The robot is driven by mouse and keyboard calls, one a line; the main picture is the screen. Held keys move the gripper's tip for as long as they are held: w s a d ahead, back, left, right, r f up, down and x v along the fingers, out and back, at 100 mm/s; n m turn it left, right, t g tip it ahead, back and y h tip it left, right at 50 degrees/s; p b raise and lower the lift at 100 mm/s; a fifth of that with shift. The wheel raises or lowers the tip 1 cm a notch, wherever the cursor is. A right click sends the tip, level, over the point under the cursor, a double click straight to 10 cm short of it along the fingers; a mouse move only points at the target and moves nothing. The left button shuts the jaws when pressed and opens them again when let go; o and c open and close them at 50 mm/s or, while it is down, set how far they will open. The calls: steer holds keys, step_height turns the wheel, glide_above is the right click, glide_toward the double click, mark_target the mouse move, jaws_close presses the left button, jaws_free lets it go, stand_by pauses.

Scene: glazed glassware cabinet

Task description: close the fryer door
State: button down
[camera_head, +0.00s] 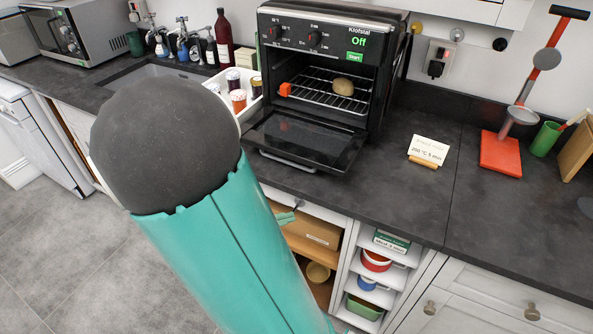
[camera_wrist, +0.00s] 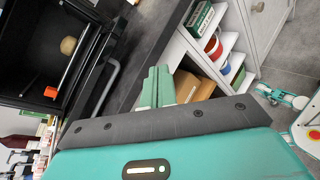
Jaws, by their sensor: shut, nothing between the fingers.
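The black fryer (camera_head: 330,30), marked Klofstal with a lit green "Off" display, stands on the dark counter. Its glass door (camera_head: 305,140) is folded down, lying open in front of the cavity with its handle along the front edge. In the wrist view the door handle (camera_wrist: 110,90) runs just left of my fingers. My gripper (camera_wrist: 157,84) has green fingers, closed together and empty. In the head view its fingertips (camera_head: 285,217) show below and in front of the door, near the counter edge, apart from the handle. My arm hides part of the counter.
A tan potato-like item (camera_head: 343,86) and an orange block (camera_head: 285,90) are in the fryer. A white tray of jars (camera_head: 247,104) stands left of it. A card (camera_head: 428,150) stands to the right, with clear counter around it. Open shelves (camera_head: 385,262) are below.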

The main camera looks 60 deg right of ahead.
mark_target(301, 181)
steer(key=w+d+n+t+h, duration=0.1)
steer(key=d+n+t+h, duration=0.1)
steer(key=d+n, duration=0.2)
steer(key=w+d+n+t+h, duration=0.2)
steer(key=d+n+t+h, duration=0.1)
steer(key=d, duration=0.4)
steer(key=w+d+f+n+t+h, duration=0.1)
steer(key=w+d+n+t+h, duration=0.1)
steer(key=d+n, duration=0.3)
steer(key=shift+w+d+t, duration=0.2)
steer(key=shift+d+t, duration=0.05)
steer(key=shift+t, duration=0.15)
steer(key=shift+r, duration=0.2)
